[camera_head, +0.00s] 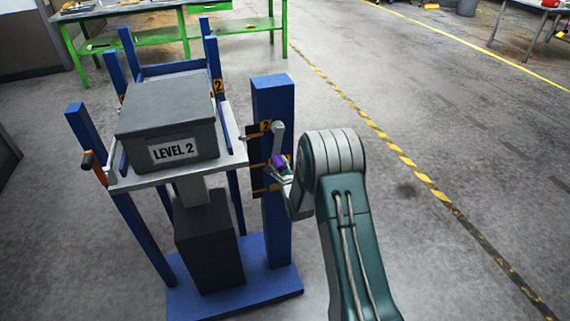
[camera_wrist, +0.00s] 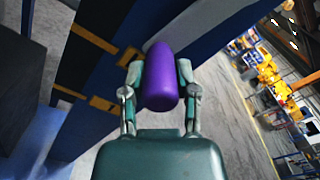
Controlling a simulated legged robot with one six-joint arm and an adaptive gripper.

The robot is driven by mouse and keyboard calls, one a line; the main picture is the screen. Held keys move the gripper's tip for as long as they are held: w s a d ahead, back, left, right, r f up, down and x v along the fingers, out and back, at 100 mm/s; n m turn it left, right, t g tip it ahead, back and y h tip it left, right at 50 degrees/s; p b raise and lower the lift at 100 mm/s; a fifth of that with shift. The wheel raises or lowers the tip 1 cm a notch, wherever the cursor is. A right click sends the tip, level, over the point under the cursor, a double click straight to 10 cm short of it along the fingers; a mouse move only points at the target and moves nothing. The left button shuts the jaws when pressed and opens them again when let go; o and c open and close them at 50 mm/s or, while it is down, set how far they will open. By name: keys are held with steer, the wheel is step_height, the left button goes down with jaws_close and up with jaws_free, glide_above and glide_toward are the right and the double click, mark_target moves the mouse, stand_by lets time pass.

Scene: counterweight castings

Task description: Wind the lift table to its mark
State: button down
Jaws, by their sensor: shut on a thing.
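The lift table (camera_head: 236,150) is a light metal platform on a dark column above a blue base. It carries a grey box (camera_head: 165,105) labelled "LEVEL 2". A blue post (camera_head: 276,220) stands at its right with a dark scale plate (camera_head: 256,178) bearing yellow marks, the upper one numbered 2. The platform edge is near that upper mark; their exact alignment is too small to tell. A grey crank arm (camera_head: 278,137) on the post has a purple handle (camera_head: 279,160). My gripper (camera_wrist: 158,82) is shut on the purple handle (camera_wrist: 160,90), one finger on each side.
A green workbench (camera_head: 235,27) stands behind. The floor right of my arm is clear, with a yellow-black line (camera_head: 385,138) across it.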

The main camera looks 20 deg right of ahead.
steer(key=shift+a+r, duration=0.1)
steer(key=shift+a, duration=0.65)
steer(key=shift+c, duration=1.9)
jaws_free()
steer(key=shift+a, duration=0.15)
steer(key=shift+s+d, duration=0.1)
steer(key=shift+d, duration=0.1)
steer(key=s, duration=1.1)
steer(key=shift+s, duration=0.35)
